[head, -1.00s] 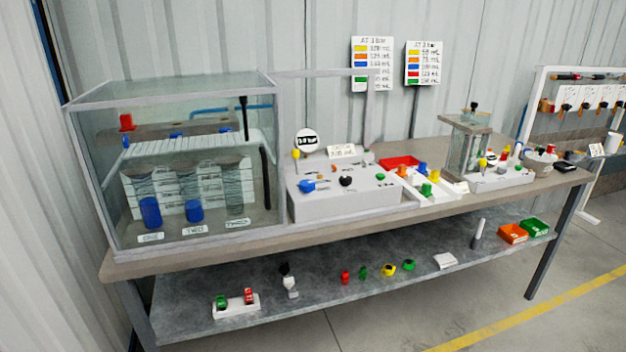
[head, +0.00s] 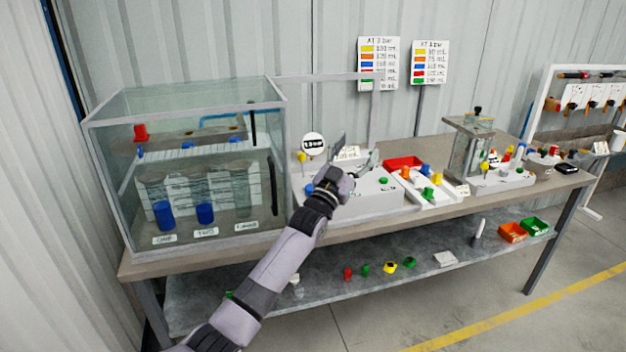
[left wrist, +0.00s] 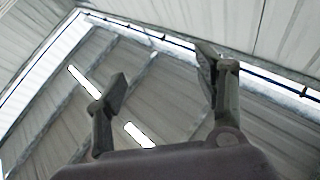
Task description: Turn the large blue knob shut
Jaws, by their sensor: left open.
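The large blue knob (head: 309,189) is on the front left of the grey pump box (head: 385,203) on the bench, in the head view. My left arm covers part of it. My left gripper (head: 356,152) is open and empty, in front of the box in the picture, its fingers pointing up and to the right of the knob. I cannot tell how far it is from the box. The left wrist view shows its two spread fingers (left wrist: 160,85) against the roof, with nothing between them. My right gripper is not in view.
A glass tank (head: 190,170) stands on the bench left of the box. A red tray (head: 403,163) and a white tray with coloured knobs (head: 432,193) are to its right. A yellow knob (head: 301,158) and a round gauge (head: 313,144) stand at the back left of the box.

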